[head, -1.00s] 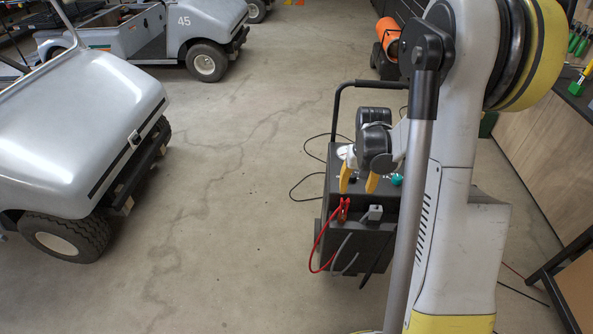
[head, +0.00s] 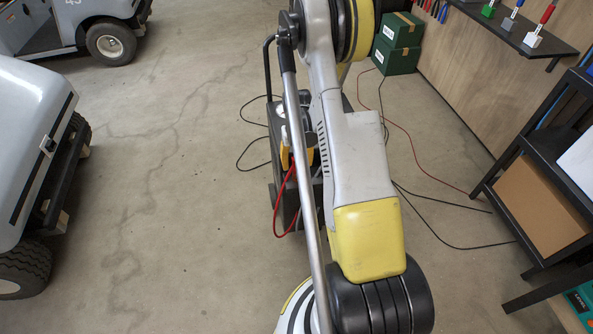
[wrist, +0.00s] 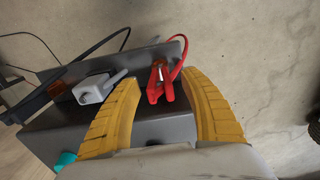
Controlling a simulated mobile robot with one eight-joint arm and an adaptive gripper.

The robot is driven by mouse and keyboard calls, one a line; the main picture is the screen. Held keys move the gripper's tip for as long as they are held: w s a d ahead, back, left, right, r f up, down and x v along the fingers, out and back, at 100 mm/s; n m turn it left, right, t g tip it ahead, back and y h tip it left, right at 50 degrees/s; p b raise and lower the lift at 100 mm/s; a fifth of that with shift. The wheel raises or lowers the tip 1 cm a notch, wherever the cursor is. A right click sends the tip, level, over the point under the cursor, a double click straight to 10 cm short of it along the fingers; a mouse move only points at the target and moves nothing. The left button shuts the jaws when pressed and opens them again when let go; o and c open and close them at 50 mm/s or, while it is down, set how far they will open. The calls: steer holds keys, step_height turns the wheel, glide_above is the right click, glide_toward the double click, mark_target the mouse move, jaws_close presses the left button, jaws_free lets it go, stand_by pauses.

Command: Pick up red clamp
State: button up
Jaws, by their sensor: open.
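The red clamp (wrist: 159,83) shows in the wrist view at the edge of the dark charger cart, with a red cable running from it. My gripper (wrist: 168,88) is open, its two yellow fingers on either side of the clamp with space between them and it. I cannot tell how far above or below the clamp the fingertips are. In the head view the cart (head: 277,168) is mostly behind my arm. There the clamp is hidden, and only the red cable (head: 278,213) and a bit of a yellow finger (head: 309,156) show.
A teal knob (wrist: 65,159) is at lower left. Golf carts (head: 35,140) stand at left, a dark shelf (head: 545,160) at right, green boxes (head: 397,45) behind. Black cables lie on the floor; open floor is at left.

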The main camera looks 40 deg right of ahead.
step_height(320, 180, down, 3)
steer(key=shift+r+b, duration=0.1)
steer(key=shift+b, duration=0.35)
jaws_close()
steer(key=shift+r, duration=0.1)
steer(key=shift+r+p, duration=0.5)
steer(key=shift+r, duration=0.05)
steer(key=r, duration=0.1)
steer(key=r+p, duration=0.1)
steer(key=d+r+p, duration=0.1)
steer(key=r, duration=0.1)
steer(key=shift+s, duration=0.35)
steer(key=s+d+r+p, duration=0.4)
steer(key=s+d+r, duration=0.1)
steer(key=s+d, duration=0.2)
steer(key=shift+s+d+r, duration=0.2)
steer(key=shift+r, duration=0.2)
